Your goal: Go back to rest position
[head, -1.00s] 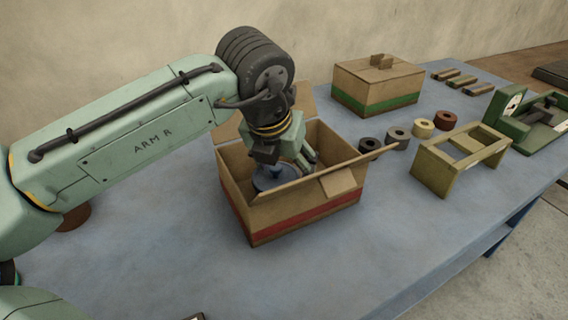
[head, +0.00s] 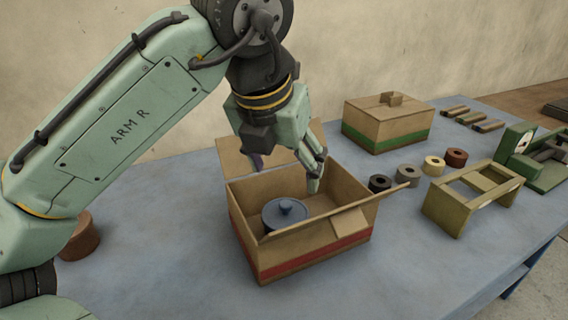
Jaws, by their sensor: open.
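My gripper (head: 287,172) is open and empty above the back part of an open cardboard box with a red stripe (head: 312,258). One fingertip shows over the box's far right inside and the other over its raised back flap. A blue round lidded pot (head: 285,213) sits inside the box at the left, apart from my gripper. The box's flaps are folded outward.
A closed box with a green stripe (head: 388,141) stands behind to the right. Several tape rolls (head: 408,172), a wooden frame stand (head: 457,212) and a green device (head: 520,150) are at the right. A brown round object (head: 80,238) sits at the left. The front of the blue table (head: 170,285) is clear.

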